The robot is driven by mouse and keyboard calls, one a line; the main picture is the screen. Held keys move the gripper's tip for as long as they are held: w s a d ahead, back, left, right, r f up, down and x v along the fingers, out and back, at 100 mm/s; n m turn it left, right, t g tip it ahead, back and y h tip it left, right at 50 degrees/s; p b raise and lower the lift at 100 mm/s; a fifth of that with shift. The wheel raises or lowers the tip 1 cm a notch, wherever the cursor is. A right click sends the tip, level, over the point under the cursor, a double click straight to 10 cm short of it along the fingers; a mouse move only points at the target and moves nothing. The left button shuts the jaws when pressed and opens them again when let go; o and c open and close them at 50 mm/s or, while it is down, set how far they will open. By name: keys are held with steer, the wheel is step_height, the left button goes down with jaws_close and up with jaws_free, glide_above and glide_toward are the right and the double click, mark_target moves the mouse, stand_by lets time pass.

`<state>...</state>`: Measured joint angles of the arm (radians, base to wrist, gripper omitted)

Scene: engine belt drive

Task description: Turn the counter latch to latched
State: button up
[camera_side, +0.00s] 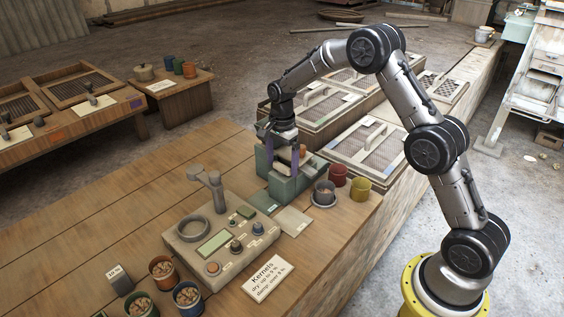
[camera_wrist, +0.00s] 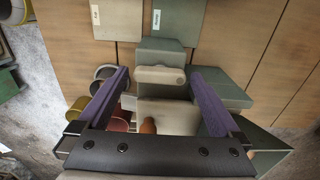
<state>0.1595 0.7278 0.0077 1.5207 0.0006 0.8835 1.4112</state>
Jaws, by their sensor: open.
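A green counter device (camera_side: 281,186) stands near the bench's right edge, and it also shows in the wrist view (camera_wrist: 160,52). A short pale bar (camera_wrist: 160,75) with a small round pivot at its right end lies crosswise on the device; it looks like the latch. A brown knob (camera_wrist: 148,125) shows behind it, partly hidden by my gripper's black crossbar. My gripper (camera_side: 284,155) is over the device, with its purple fingers spread wide. In the wrist view my gripper (camera_wrist: 160,73) has a fingertip on either side of the bar, apart from it. Nothing is held.
A pale plate (camera_side: 293,221) and a green plate (camera_side: 262,201) lie in front of the device. A grey meter (camera_side: 220,235) stands to the left. A grey cup (camera_side: 324,193), red cup (camera_side: 338,175) and yellow cup (camera_side: 361,188) stand close on the right. Mesh-topped trays (camera_side: 365,145) lie behind.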

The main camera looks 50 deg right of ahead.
steer(key=c, duration=1.2)
steer(key=shift+o, duration=0.2)
steer(key=shift+n, duration=0.3)
steer(key=n, duration=1.3)
steer(key=shift+w+r, duration=0.1)
steer(key=shift+c, duration=0.2)
